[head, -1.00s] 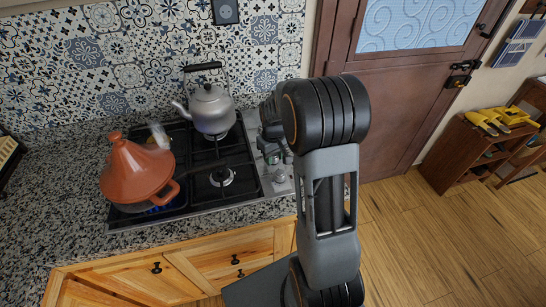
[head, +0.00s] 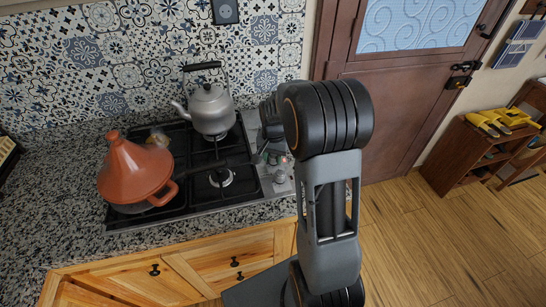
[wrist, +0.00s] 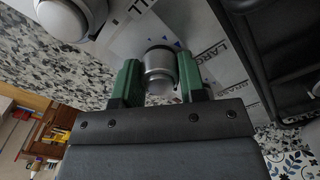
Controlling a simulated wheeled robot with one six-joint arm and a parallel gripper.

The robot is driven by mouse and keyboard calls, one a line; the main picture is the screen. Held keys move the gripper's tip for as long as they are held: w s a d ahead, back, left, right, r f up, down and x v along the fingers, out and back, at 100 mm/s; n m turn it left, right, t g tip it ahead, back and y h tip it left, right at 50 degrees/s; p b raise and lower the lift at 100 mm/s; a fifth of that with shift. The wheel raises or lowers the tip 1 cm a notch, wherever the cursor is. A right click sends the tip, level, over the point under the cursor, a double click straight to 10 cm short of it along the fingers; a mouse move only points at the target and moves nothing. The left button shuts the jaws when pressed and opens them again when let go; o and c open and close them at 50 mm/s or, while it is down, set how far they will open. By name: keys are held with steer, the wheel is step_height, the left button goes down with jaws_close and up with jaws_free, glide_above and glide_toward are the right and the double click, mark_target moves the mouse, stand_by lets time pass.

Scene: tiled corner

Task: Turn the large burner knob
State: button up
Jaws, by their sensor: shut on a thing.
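The knob (wrist: 160,72), a round silver cylinder, sits between the two green fingers of my gripper (wrist: 159,78) in the wrist view. The fingers are shut on it from both sides. A white panel beside it bears print that looks like "LARG", partly cut off. In the head view my gripper (head: 268,157) is at the control strip on the right of the black gas cooktop (head: 195,200), and my arm partly hides the knobs there. An orange tagine (head: 136,170) stands on the left front of the cooktop, with no flame visible under it.
A grey kettle (head: 210,108) stands on a back burner. The front right burner (head: 221,178) is bare, with a dark handle reaching over the grates near it. Another silver knob (wrist: 62,18) is close to my gripper in the wrist view.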

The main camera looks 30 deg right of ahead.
steer(key=shift+w+r+m, duration=0.1)
steer(key=shift+m, duration=1.1)
steer(key=o, duration=0.9)
step_height(320, 180, up, 14)
steer(key=shift+f, duration=0.15)
stand_by(0.3)
